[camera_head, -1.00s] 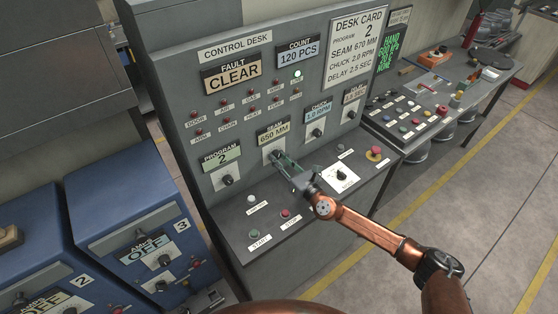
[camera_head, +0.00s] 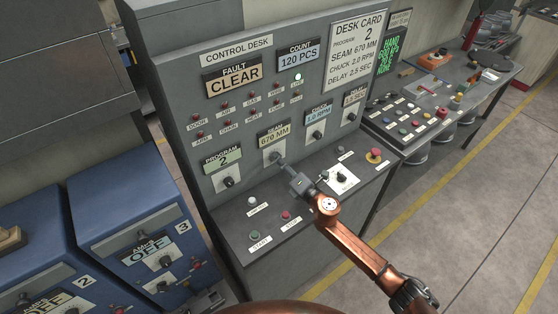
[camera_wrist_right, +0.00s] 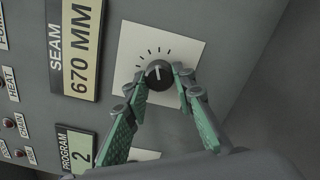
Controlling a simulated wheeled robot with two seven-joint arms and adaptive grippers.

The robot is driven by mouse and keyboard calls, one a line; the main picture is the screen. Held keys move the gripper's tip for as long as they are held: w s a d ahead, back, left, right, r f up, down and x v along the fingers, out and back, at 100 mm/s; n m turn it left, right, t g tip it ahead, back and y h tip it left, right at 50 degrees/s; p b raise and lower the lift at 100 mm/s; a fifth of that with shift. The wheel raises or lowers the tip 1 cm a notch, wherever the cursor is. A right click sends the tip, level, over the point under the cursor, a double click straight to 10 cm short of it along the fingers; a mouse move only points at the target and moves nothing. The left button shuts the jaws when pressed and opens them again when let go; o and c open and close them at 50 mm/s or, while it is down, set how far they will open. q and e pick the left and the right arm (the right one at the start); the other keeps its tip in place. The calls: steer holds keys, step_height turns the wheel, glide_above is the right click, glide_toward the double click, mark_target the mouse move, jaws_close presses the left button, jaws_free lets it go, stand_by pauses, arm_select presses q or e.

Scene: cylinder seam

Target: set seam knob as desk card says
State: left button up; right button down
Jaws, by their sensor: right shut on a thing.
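The seam knob (camera_wrist_right: 159,74) is a black dial with a white pointer line on a white scale plate (camera_wrist_right: 128,48). My right gripper (camera_wrist_right: 160,78) has its two green fingers on either side of the knob, shut on it. The desk card (camera_head: 355,48) reads program 2, seam 670 MM, chuck 2.0 RPM, delay 2.5 SEC. My left gripper is not in view.
The program knob (camera_head: 228,182) is left of the seam knob, with its display (camera_head: 222,160) reading 2. The chuck knob (camera_head: 317,134) is to the right. Lower buttons, including a green one (camera_head: 255,235), sit on the desk's slanted shelf. The fault display (camera_head: 233,77) reads CLEAR.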

steer(key=shift+m, duration=0.8)
steer(key=shift+p, duration=0.3)
steer(key=c, duration=1.6)
jaws_free()
steer(key=v, duration=1.2)
